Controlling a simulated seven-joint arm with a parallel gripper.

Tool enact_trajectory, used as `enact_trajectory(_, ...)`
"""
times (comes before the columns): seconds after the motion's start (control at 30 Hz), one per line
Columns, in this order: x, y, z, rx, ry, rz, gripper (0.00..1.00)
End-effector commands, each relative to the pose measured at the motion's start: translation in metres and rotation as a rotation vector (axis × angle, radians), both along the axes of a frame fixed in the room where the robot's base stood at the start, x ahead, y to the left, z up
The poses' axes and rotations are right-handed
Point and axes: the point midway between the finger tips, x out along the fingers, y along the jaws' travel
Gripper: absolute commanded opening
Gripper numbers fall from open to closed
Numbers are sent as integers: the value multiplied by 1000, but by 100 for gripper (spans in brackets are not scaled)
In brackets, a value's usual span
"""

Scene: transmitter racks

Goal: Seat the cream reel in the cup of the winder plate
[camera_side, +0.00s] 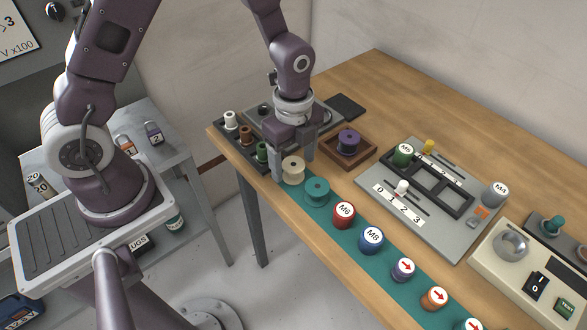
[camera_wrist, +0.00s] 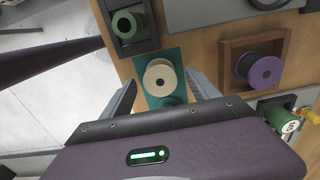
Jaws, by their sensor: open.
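The cream reel (camera_side: 293,171) stands upright at the far end of the teal mat, beside a teal reel (camera_side: 316,190). My gripper (camera_side: 293,166) is open and points down over the cream reel, with one finger at each side. In the wrist view the cream reel (camera_wrist: 160,78) lies between the two fingers (camera_wrist: 160,82), with a visible gap on both sides. A grey plate (camera_side: 322,112) lies behind my gripper and is partly hidden by it; I take it for the winder plate. Its cup cannot be made out clearly.
A dark rack (camera_side: 243,148) with white, brown and green reels stands left of my gripper. A wooden tray (camera_side: 366,157) with a purple reel is at the right. Red and blue reels line the mat (camera_side: 385,275). A grey panel (camera_side: 440,235) lies further right.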

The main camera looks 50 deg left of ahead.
Motion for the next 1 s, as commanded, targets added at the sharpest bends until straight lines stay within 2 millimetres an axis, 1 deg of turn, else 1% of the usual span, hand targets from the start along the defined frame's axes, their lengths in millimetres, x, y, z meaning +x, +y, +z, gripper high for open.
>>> enact_trajectory(0.03, -1, 0, -8, 0, 3, 2, 70)
enact_trajectory(0.1, 0, 0, -13, 0, 1, 3, 70)
enact_trajectory(0.3, 0, 0, -15, 0, -1, 3, 70)
enact_trajectory(0.33, 0, 0, -15, 0, -1, 3, 68)
enact_trajectory(0.47, 0, 0, -15, 0, -1, 3, 42)
enact_trajectory(0.5, 0, 0, -15, 0, -1, 3, 34)
enact_trajectory(0.57, 0, 0, -14, 0, -1, 3, 23)
enact_trajectory(0.6, 0, 0, -14, 0, -1, 3, 15)
enact_trajectory(0.67, 0, 0, -14, 0, -1, 3, 4)
enact_trajectory(0.87, 1, 0, -13, 0, -2, 4, 4)
enact_trajectory(0.97, 2, 0, 0, -1, -6, 4, 4)
enact_trajectory(1.0, 2, 0, 9, -1, -8, 3, 4)
